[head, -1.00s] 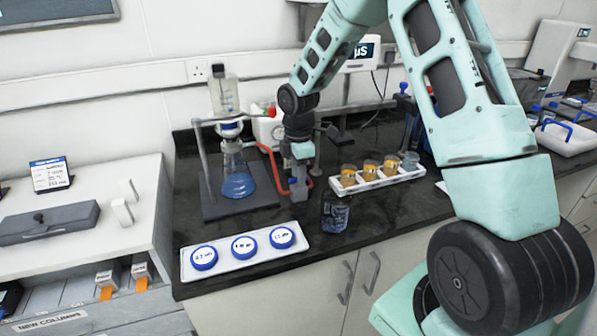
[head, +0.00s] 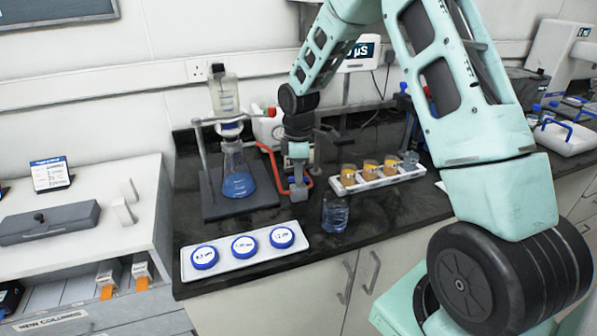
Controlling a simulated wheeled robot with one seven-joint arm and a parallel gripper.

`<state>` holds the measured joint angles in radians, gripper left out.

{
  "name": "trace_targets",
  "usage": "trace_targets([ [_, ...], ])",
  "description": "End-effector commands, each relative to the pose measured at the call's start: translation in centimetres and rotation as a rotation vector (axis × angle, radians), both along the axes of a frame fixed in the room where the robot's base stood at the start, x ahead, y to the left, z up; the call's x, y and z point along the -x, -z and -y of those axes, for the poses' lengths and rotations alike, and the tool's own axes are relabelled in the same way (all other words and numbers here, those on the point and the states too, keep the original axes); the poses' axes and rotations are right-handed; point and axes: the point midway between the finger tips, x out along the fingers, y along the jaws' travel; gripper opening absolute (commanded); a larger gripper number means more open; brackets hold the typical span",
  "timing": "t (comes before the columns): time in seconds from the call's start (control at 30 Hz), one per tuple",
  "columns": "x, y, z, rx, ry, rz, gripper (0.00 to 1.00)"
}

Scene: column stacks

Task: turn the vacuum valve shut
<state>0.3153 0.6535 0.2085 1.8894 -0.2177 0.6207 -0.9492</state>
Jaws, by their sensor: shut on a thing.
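My gripper (head: 299,178) points down at the end of my arm, just right of the flask, at the end of the red vacuum tubing (head: 268,155). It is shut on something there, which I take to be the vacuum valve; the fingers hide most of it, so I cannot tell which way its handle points. The filter flask (head: 238,180), holding blue liquid, stands on a dark stand base (head: 215,207) with a filter funnel (head: 226,98) above it. A white pump unit (head: 266,128) sits partly hidden behind my gripper.
A white rack (head: 390,178) with several amber-topped jars stands to the right. A glass beaker (head: 335,214) is near the front edge. A white tray (head: 262,252) holds three blue-rimmed discs. Some dark bench top is clear right of the beaker.

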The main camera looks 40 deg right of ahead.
Motion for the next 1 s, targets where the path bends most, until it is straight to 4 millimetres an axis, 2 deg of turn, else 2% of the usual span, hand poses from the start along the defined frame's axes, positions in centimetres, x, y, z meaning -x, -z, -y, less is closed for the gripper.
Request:
trace_targets([
  [1.0, -0.09, -0.17, -0.01, 0.001, 0.954, 0.002, 0.0],
])
